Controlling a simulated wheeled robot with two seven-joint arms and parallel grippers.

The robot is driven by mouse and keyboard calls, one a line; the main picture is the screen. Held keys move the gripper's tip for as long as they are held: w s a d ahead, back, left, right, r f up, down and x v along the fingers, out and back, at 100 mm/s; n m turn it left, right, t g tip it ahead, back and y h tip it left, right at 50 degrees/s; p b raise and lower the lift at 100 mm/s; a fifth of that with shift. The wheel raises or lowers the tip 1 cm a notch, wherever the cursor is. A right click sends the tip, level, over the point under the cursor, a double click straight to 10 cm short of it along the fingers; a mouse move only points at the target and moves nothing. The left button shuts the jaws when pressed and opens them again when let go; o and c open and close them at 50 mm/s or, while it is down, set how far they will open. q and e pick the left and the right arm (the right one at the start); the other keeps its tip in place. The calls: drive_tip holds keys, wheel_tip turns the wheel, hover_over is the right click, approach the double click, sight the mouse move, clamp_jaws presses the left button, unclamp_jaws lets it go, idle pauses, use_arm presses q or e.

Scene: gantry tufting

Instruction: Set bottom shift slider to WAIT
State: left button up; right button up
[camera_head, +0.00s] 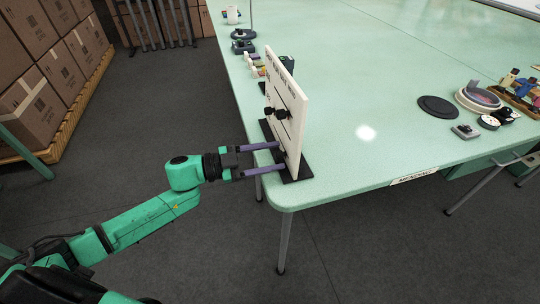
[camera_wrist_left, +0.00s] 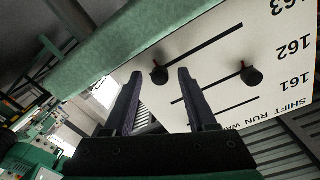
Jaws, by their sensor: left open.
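The white slider board (camera_head: 287,100) stands upright in a dark base at the near left corner of the table. Its face shows dark slots and black knobs. In the left wrist view the board (camera_wrist_left: 225,55) bears 163, 162, 161 and part of a SHIFT RUN heading. One knob (camera_wrist_left: 159,74) sits at an end of its slot, between my fingertips in that picture. Another knob (camera_wrist_left: 251,76) sits at the opposite end of the neighbouring slot. My left gripper (camera_head: 281,156) is open, its purple fingers reaching the lower board. I cannot tell whether they touch it. My right gripper is not in view.
The pale green table (camera_head: 370,90) extends back and right, with much bare top. A black disc (camera_head: 438,107), a round tray (camera_head: 478,98) and small figures stand at the right. Small items line the far left edge.

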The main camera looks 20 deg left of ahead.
use_arm(q)
drive_tip(key=shift+c, duration=0.4)
clamp_jaws()
drive_tip(key=shift+a, duration=0.1)
idle(0.8)
